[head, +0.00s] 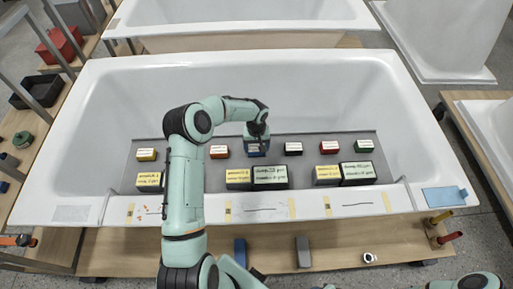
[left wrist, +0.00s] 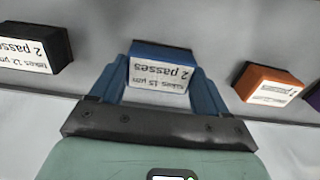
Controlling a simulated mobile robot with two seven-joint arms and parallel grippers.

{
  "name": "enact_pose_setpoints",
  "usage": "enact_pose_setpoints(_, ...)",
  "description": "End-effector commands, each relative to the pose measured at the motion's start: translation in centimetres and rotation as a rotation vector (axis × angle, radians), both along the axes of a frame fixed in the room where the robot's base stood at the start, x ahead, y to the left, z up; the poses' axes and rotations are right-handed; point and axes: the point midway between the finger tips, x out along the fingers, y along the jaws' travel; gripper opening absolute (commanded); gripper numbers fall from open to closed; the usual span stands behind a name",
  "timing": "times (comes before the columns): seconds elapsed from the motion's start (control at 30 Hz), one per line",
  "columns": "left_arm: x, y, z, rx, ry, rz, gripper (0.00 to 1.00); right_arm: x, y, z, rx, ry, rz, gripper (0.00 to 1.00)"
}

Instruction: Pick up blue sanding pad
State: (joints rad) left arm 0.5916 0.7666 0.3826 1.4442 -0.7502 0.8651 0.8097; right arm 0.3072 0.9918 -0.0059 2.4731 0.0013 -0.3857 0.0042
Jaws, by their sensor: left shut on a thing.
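The blue sanding pad (head: 257,153) is a small block with a white label, in the back row on the grey mat inside the white bathtub. My left gripper (head: 257,138) reaches down to it from above. In the left wrist view, the blue pad (left wrist: 162,58) sits between the two blue fingers of my left gripper (left wrist: 160,80), one finger against each side. The gripper is shut on the pad. I cannot tell whether the pad touches the mat. My right gripper is not in view.
An orange pad (head: 219,152) and a black pad (head: 293,149) stand close on either side. Red (head: 329,147) and green (head: 363,146) pads are farther right. Larger yellow and black blocks (head: 270,177) line the front. The tub's front rim (head: 330,204) runs below my left arm.

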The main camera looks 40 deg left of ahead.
Motion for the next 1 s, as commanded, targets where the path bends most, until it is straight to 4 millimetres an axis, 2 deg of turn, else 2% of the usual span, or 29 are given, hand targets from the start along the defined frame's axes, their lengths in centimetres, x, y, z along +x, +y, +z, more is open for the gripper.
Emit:
enact_pose_setpoints(0.17, 0.1, 0.0, 1.5, 0.002, -0.004, 0.001, 0.45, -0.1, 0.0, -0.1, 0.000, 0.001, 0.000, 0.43)
enact_pose_setpoints(0.27, 0.1, 0.0, 3.1, 0.002, -0.004, 0.000, 0.45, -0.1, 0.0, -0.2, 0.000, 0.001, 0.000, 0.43)
enact_pose_setpoints(0.7, 0.1, 0.0, 15.4, 0.002, -0.004, 0.001, 0.45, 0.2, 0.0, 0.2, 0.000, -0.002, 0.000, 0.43)
enact_pose_setpoints(0.83, 0.1, 0.0, 17.8, 0.001, -0.004, -0.001, 0.45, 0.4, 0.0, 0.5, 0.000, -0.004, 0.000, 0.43)
enact_pose_setpoints(1.0, 0.0, 0.0, 19.5, 0.001, -0.001, 0.001, 0.45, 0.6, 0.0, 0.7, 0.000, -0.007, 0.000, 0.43)
